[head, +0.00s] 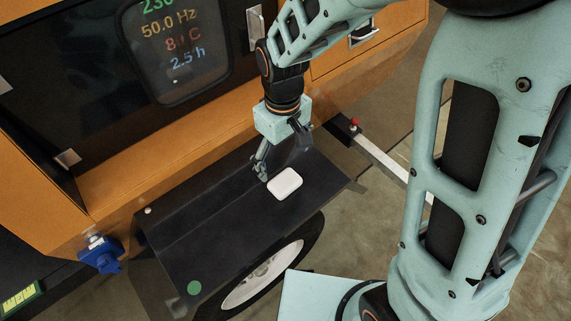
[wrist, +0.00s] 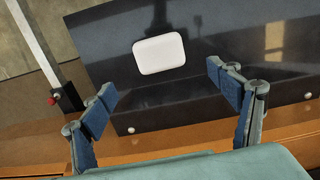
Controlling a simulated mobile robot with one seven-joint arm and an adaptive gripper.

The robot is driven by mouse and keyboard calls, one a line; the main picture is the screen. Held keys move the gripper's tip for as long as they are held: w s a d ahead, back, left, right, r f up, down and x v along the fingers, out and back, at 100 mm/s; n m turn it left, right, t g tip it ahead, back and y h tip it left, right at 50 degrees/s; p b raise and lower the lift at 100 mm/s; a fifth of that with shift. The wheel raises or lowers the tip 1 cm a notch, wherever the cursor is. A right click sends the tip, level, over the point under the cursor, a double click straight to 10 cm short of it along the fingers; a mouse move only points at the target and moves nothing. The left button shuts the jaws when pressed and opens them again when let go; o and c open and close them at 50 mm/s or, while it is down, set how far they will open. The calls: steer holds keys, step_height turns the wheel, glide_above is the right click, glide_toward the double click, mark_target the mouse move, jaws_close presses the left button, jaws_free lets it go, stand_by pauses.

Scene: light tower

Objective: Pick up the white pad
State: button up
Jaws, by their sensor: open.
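The white pad (head: 285,184) is a small rounded rectangle lying flat on the dark fender (head: 215,225) over the wheel. It also shows in the wrist view (wrist: 159,54), at the upper middle, on the dark surface (wrist: 250,60). My gripper (head: 283,160) is above the fender, just behind the pad in the head view. In the wrist view my gripper (wrist: 162,95) is open, with its two blue-padded fingers wide apart. The pad lies beyond the fingertips, between their lines and apart from both. Nothing is held.
An orange cabinet (head: 190,165) with a dark display panel (head: 175,45) rises behind the fender. A metal bar (head: 380,158) with a red knob (head: 354,123) is at the right. The fender around the pad is clear.

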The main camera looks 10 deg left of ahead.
mark_target(285, 181)
step_height(285, 181, down, 3)
steer(key=shift+f, duration=0.1)
steer(key=f, duration=0.2)
steer(key=f+b, duration=0.1)
steer(key=f, duration=0.2)
steer(key=shift+s+d+f, duration=0.1)
steer(key=shift+s+d, duration=0.1)
steer(key=c, duration=1.1)
steer(key=shift+c, duration=0.3)
